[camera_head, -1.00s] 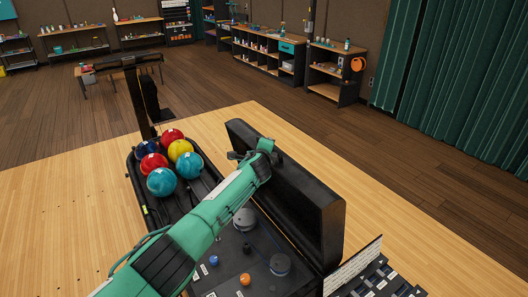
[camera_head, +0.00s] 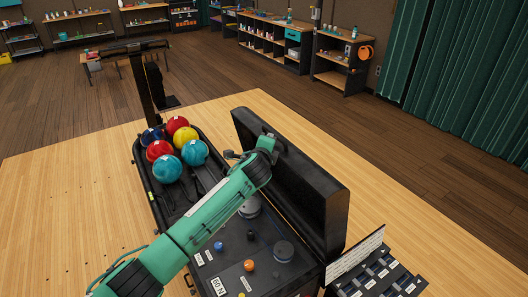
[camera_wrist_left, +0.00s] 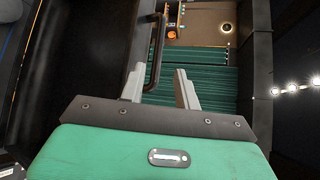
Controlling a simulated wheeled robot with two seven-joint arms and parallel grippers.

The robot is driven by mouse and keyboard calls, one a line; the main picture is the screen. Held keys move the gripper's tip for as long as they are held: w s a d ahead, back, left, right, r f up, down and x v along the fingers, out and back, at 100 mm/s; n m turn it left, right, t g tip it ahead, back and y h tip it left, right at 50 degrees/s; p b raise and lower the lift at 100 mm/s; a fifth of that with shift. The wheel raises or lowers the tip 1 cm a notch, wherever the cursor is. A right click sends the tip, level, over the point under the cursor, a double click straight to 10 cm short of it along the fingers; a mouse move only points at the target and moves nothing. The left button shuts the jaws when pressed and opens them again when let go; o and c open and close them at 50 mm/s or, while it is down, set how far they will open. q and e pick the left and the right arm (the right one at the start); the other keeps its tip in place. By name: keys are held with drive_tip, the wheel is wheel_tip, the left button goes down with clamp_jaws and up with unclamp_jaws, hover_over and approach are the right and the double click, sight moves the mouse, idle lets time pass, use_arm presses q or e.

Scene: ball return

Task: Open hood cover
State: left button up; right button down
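The hood cover (camera_head: 300,180) is a long black lid standing raised along the right side of the black ball-return machine (camera_head: 222,262). Its inside faces the machine's open deck. My left arm reaches over the deck, and its wrist is against the cover in the head view. The gripper tips are hard to make out there. In the left wrist view my left gripper (camera_wrist_left: 159,88) has its two grey fingers apart. A black bar handle (camera_wrist_left: 156,52) shows between and beyond them; contact cannot be told. My right gripper is not in view.
Red, yellow, teal and dark blue balls, among them a teal ball (camera_head: 167,168), lie at the machine's far end. Knobs, including an orange knob (camera_head: 249,265), stand on the deck. A rack (camera_head: 375,275) with a white panel is at lower right. Wooden floor lies around.

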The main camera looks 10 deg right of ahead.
use_arm(q)
drive_tip(key=shift+b+v, duration=0.7)
drive_tip(key=shift+v, duration=2)
